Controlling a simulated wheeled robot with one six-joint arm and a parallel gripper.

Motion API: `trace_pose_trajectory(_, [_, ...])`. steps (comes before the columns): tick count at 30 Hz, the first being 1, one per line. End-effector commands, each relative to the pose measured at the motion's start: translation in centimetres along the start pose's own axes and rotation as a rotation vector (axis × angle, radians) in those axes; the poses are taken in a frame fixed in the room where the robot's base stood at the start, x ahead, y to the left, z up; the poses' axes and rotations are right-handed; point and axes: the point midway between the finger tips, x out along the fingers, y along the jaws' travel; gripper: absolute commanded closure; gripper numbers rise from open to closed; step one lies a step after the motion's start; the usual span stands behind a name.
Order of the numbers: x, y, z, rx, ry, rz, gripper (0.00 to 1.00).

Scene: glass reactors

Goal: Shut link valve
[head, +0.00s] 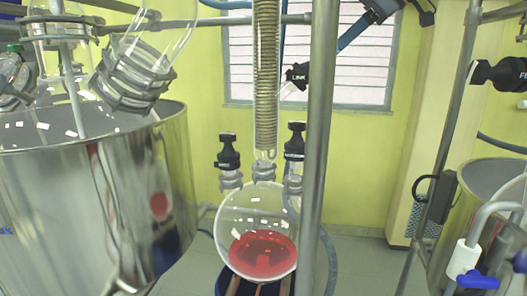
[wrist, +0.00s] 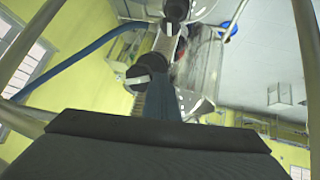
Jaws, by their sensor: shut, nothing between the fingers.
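The link valve is a black knob marked LINK (head: 298,75) on a glass side arm beside the coiled condenser, left of a steel post in the head view. My gripper (head: 341,46) is above and to the right of it, behind the post, with its blue fingers shut and pointing down-left. A gap shows between the fingertips and the knob. In the wrist view the shut gripper (wrist: 160,100) reaches up from the dark palm. A black knob with a white line (wrist: 143,78) shows just left of its fingertips; I cannot tell whether they touch.
A steel post (head: 318,150) stands right of the condenser (head: 266,75). A round flask (head: 256,215) with red liquid hangs below, with black-capped valves (head: 228,150) on its necks. A large steel vessel (head: 110,200) fills the left; another vessel stands right.

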Motion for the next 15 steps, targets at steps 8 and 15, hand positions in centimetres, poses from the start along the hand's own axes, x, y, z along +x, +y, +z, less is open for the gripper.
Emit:
trace_pose_trajectory(8, [0.0, -0.1, -0.8, -0.001, 0.000, 0.001, 1.00])
trace_pose_trajectory(15, [0.0, -0.1, -1.4, -0.002, 0.000, 0.000, 1.00])
